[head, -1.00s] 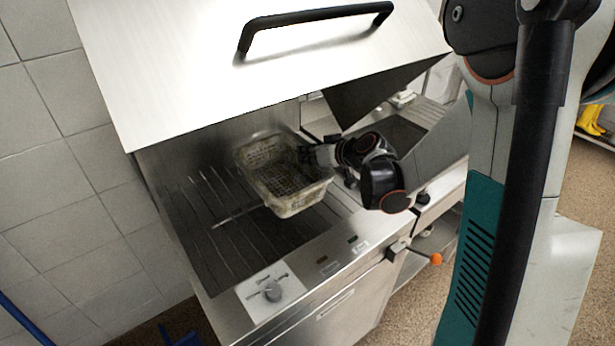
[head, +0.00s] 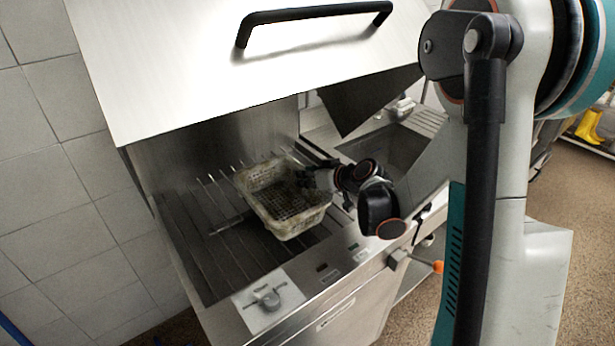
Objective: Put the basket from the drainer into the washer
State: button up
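The basket (head: 290,222) is pale, perforated and dirty-looking, and appears empty. It is in the washer (head: 215,262), over the right part of the rack; I cannot tell whether it touches the rack. The washer's hood (head: 250,75) is raised, with a black handle (head: 315,14). My gripper (head: 308,180) is at the basket's right rim, reaching in from the right. Its fingers are dark and small here and partly hidden against the rim, so their grip is hard to make out. The drainer (head: 425,122) is at the back right, beside a sink, with no basket visible on it.
The raised hood hangs above the basket. A tiled wall (head: 60,190) closes the left side. The rack's left part is free.

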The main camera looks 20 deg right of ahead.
dwell(0.3)
jog(key=p+v, duration=0.4)
jog(key=v, duration=0.8)
dwell(1.1)
